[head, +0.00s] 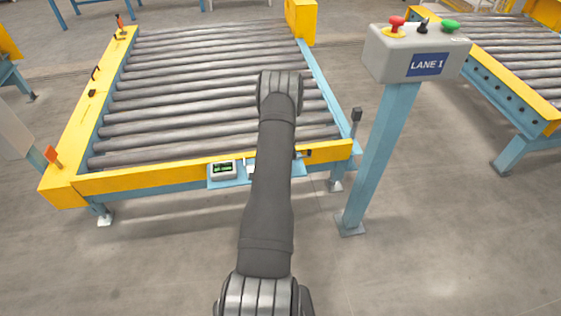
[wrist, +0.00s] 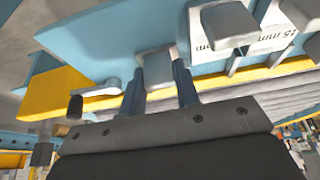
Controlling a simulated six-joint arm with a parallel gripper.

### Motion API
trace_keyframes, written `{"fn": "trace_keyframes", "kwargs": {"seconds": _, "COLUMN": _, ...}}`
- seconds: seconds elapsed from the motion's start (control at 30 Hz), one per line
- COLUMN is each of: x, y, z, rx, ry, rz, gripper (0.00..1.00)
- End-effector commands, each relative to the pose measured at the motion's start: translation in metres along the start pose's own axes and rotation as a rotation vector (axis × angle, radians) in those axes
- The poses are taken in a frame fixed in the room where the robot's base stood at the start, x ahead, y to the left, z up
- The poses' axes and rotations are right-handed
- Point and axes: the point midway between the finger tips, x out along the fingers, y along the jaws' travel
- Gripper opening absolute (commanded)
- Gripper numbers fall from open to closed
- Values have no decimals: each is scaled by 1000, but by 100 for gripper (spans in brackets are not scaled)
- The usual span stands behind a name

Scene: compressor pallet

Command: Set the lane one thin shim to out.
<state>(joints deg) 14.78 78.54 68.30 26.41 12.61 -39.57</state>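My gripper (wrist: 160,75) is at the front edge of the lane one conveyor. Its two dark fingers stand on either side of a small grey block (wrist: 158,66) at the blue shelf (wrist: 100,45). I cannot tell whether they press on it or whether it is the thin shim. Two more grey blocks, a near one (wrist: 225,25) and one at the top right (wrist: 303,15), sit beside a white label reading "15 mm", upside down. In the head view my arm hides the gripper and most of this spot.
The conveyor's yellow front rail (head: 150,180) runs close by the gripper. A small display box (head: 222,170) is left of my arm. The LANE 1 post (head: 382,150) stands to the right, with buttons on top. A grey lever (wrist: 92,90) is beside the fingers.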

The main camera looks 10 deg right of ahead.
Motion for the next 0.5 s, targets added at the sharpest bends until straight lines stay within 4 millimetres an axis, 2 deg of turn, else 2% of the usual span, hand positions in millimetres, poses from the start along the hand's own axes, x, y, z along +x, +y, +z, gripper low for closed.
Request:
{"fn": "trace_keyframes", "kwargs": {"seconds": 0.03, "x": 0, "y": 0, "z": 0, "rx": 0, "ry": 0, "rz": 0, "gripper": 13}}
{"fn": "trace_keyframes", "kwargs": {"seconds": 0.1, "x": 0, "y": 0, "z": 0, "rx": 0, "ry": 0, "rz": 0, "gripper": 0}}
{"fn": "trace_keyframes", "kwargs": {"seconds": 0.33, "x": -2, "y": 0, "z": 3, "rx": 1, "ry": 0, "rz": -2, "gripper": 0}}
{"fn": "trace_keyframes", "kwargs": {"seconds": 0.5, "x": -7, "y": -2, "z": 18, "rx": 1, "ry": 1, "rz": -8, "gripper": 0}}
